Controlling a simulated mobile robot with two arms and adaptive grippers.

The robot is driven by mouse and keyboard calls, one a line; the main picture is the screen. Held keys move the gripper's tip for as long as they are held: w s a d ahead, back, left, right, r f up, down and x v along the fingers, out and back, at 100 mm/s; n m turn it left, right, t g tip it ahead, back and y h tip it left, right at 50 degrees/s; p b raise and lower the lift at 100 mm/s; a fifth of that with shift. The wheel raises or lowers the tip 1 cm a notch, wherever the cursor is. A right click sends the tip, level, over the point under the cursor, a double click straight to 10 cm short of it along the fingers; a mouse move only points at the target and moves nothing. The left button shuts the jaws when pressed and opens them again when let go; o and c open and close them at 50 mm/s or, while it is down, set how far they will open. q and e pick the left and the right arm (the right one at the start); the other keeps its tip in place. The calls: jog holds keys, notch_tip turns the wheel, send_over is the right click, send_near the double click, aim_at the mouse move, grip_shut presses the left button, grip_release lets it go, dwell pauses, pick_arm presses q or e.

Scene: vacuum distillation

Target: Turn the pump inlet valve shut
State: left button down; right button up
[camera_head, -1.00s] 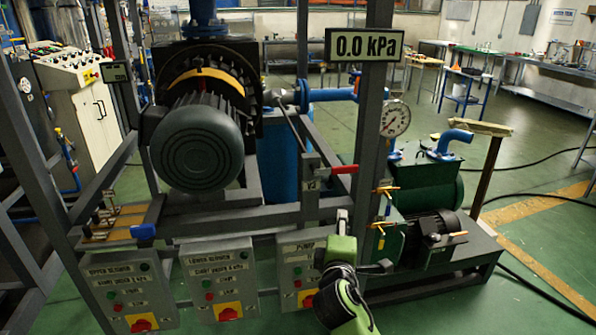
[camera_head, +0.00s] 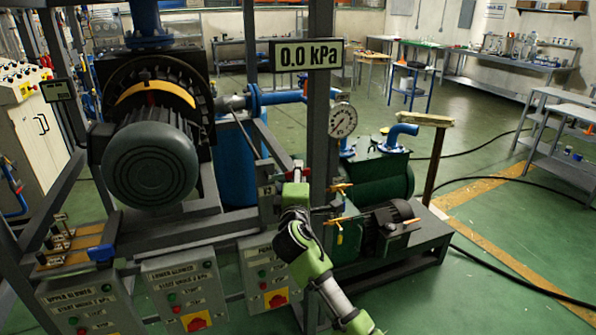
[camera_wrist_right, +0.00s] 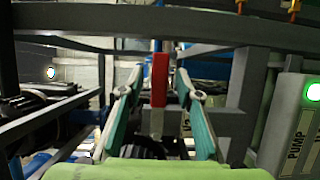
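A red lever handle (camera_head: 298,168) sits on a valve by the small tag V3 (camera_head: 266,192), on the frame left of the green pump (camera_head: 378,178). My right gripper (camera_head: 294,188) is at this handle and hides part of it in the head view. In the right wrist view the red handle (camera_wrist_right: 159,88) stands between the two fingers of my right gripper (camera_wrist_right: 160,75). The fingers are spread, with a visible gap on each side of the handle. My left gripper is not in view.
Grey frame posts (camera_head: 322,120) stand close to the right arm. Brass-handled valves (camera_head: 341,187) are just right of the gripper. Control boxes (camera_head: 180,290) with red switches hang below. A pressure display (camera_head: 306,54) reads 0.0 kPa. Green floor (camera_head: 480,230) is open at the right.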

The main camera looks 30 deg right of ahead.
jog(key=shift+w+d, duration=0.4)
jog(key=shift+w, duration=0.15)
grip_shut()
